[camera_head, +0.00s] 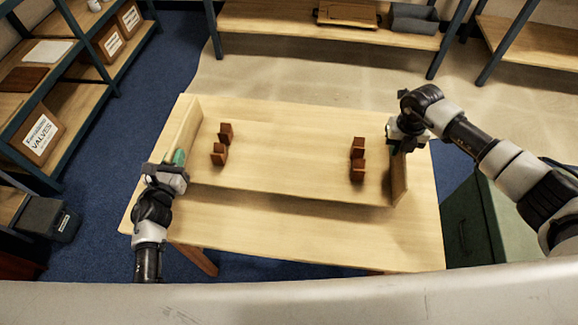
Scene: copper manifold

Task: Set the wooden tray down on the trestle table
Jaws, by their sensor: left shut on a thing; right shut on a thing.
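The wooden tray (285,155) is level over the trestle table (300,228), with a tall end wall at its left and right. A soft shadow lies along its front edge; I cannot tell whether its underside touches the tabletop. Several dark brown upright blocks stand in it, a pair at the left (219,154) and a pair at the right (357,170). My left gripper (177,168) is shut on the tray's left end wall. My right gripper (396,135) is shut on its right end wall. Both sets of fingertips are partly hidden.
Bare tabletop shows in front of the tray and at both sides. Shelves with labelled boxes (40,137) stand at the left. A bench (320,30) with a wooden tray and grey bin (413,18) stands at the back. A green cabinet (466,225) stands right of the table.

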